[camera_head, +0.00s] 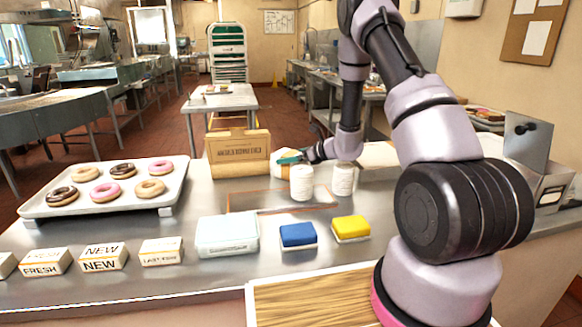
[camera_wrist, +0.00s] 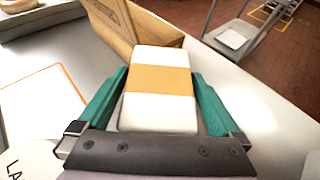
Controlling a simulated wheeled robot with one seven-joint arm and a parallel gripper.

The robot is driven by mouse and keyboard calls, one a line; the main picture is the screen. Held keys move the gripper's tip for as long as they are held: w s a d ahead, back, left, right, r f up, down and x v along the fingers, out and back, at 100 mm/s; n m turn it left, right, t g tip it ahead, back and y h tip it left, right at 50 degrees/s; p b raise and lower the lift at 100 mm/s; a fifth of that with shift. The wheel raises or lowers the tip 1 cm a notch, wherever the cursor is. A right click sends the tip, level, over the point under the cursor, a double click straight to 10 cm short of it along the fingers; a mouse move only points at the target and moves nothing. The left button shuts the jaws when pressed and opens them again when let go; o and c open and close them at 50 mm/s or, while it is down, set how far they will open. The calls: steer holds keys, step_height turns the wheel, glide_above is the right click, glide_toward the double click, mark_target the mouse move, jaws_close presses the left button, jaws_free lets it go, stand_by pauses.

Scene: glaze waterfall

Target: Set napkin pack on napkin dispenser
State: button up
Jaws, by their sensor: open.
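The napkin pack (camera_wrist: 160,110), white with a tan-orange band, lies between the two green fingers of my gripper (camera_wrist: 160,72) in the wrist view. The fingers flank its sides and the gripper is open. In the head view the pack (camera_head: 280,168) is partly hidden by my gripper (camera_head: 291,158), beside a brown box with printing (camera_head: 238,158). A grey metal box with a raised, knobbed plate (camera_head: 549,190) stands at the far right, partly cut off; it may be the napkin dispenser, but I cannot tell surely.
Two white labelled jars (camera_head: 302,184) (camera_head: 343,180) stand close in front of my gripper. An orange-outlined rectangle (camera_head: 262,207) lies on the steel counter. A donut tray (camera_head: 60,208) is left; a clear container (camera_head: 226,238), blue sponge (camera_head: 298,236) and yellow sponge (camera_head: 351,228) are in front.

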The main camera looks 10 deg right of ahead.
steer(key=c, duration=1.4)
steer(key=shift+o, duration=0.2)
step_height(320, 180, up, 28)
steer(key=f, duration=0.1)
steer(key=s+d+f+m+t+h, duration=0.1)
steer(key=s+d+f+m+h, duration=0.1)
steer(key=d+f, duration=0.3)
steer(key=s+d+f+m+t+h, duration=0.2)
steer(key=s+d+f+m+h, duration=0.1)
steer(key=f, duration=0.5)
steer(key=shift+s+d+f+m+h, duration=0.3)
steer(key=shift+s+d, duration=0.25)
steer(key=shift+d, duration=0.45)
steer(key=shift+a, duration=0.1)
